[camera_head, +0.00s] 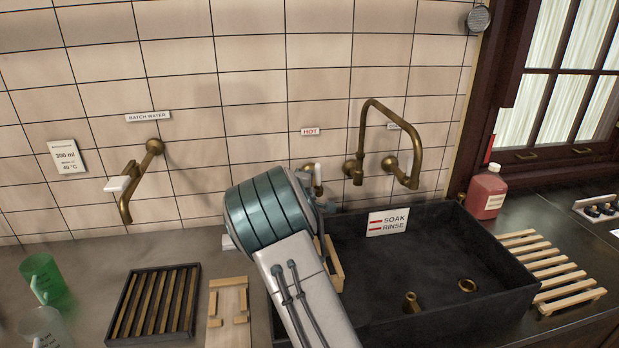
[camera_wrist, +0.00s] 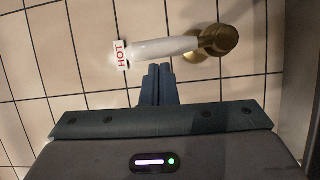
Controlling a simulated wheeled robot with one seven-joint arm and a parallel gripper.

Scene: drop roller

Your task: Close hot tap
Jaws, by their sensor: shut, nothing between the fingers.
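The hot tap's white lever (camera_wrist: 165,48) runs across the wrist view from its brass base (camera_wrist: 218,41). Its far end reaches the HOT label (camera_wrist: 121,55). In the head view the white lever (camera_head: 317,174) stands roughly upright below the HOT label (camera_head: 310,131), partly hidden by my arm. My gripper (camera_wrist: 158,68) is shut and empty, with its fingertips just below the middle of the lever in the wrist view. I cannot tell whether they touch it. The fingers are mostly hidden behind my arm in the head view.
A dark sink (camera_head: 440,300) lies below the brass swan-neck spout (camera_head: 364,125), with a SOAK/RINSE sign (camera_head: 388,222) at its back edge. The batch water tap (camera_head: 130,185) is on the wall at left. A red bottle (camera_head: 485,193) stands right of the sink.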

